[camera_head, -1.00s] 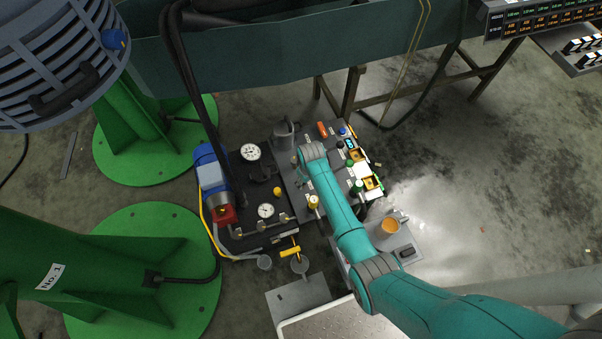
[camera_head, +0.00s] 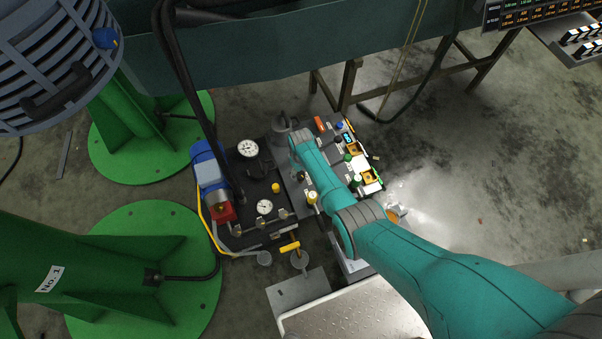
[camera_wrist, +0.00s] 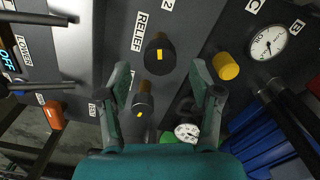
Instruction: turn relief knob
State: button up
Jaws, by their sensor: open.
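The relief knob (camera_wrist: 159,54) is a round black knob with a yellow mark, next to the white RELIEF label (camera_wrist: 139,31) on a dark panel in the wrist view. My gripper (camera_wrist: 160,68) is open and empty. Its two fingers lie to the left and right of the knob in the picture, apart from it; I cannot tell the depth between them. A second black knob (camera_wrist: 143,97) with a yellow mark and a brass stem sits lower, close to the left finger. In the head view my arm hides the gripper and the relief knob.
A yellow knob (camera_wrist: 226,66) stands right of the right finger, with a white gauge (camera_wrist: 268,43) beyond it. Black levers (camera_wrist: 40,18) stick out at the left, above an orange part (camera_wrist: 54,115). Dark hoses (camera_head: 185,90) hang beside the hydraulic unit in the head view.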

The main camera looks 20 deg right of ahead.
aim_at(301, 176)
jog(key=shift+f, duration=1.3)
jog(key=c, duration=1.1)
